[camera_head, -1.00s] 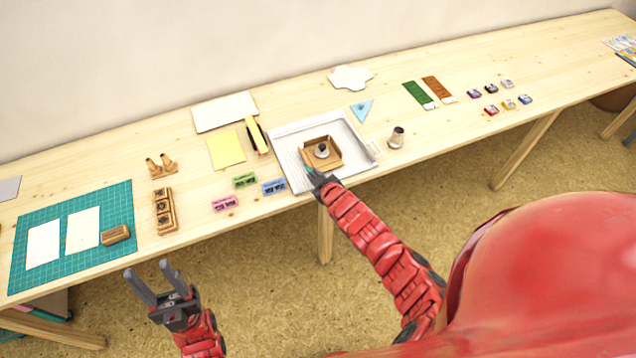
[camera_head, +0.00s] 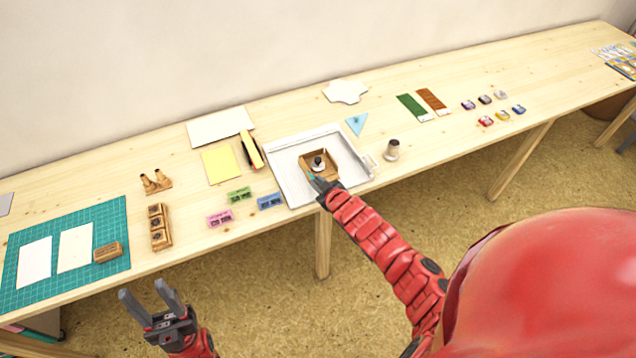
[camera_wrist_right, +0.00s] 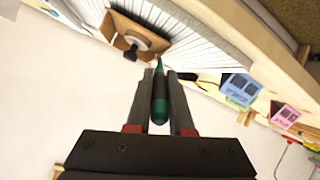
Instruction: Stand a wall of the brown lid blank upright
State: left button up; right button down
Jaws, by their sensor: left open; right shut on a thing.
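The brown lid blank (camera_head: 332,167) lies in the white tray (camera_head: 289,183), with a round weight with a black knob (camera_head: 319,160) on its middle. In the right wrist view the blank (camera_wrist_right: 122,24) shows at the top, with brown walls that look raised around the weight (camera_wrist_right: 148,38). My right gripper (camera_head: 322,184) is at the tray's front edge, shut on a green pointed tool (camera_wrist_right: 159,100). The tool's tip points at the blank's near side; I cannot tell whether it touches. My left gripper (camera_head: 142,288) is open and empty, in front of the table.
Pink (camera_head: 219,218), green (camera_head: 239,195) and blue (camera_head: 270,201) blocks stand left of the tray. A yellow-black tool (camera_head: 251,149) lies behind them. A green cutting mat (camera_head: 110,217) lies far left. Table between cylinder and small pads is clear.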

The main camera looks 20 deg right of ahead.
jog(key=shift+a+r+p, duration=0.2)
jog(key=shift+a+r, duration=0.05)
jog(key=shift+a, duration=0.2)
jog(key=shift+a+r+p, duration=0.2)
jog(key=shift+a, duration=0.25)
jog(key=shift+r, duration=0.1)
notch_tip(320, 180, up, 7)
jog(key=p, duration=0.4)
jog(key=shift+a, duration=0.45)
jog(key=shift+s, duration=0.1)
dwell(0.5)
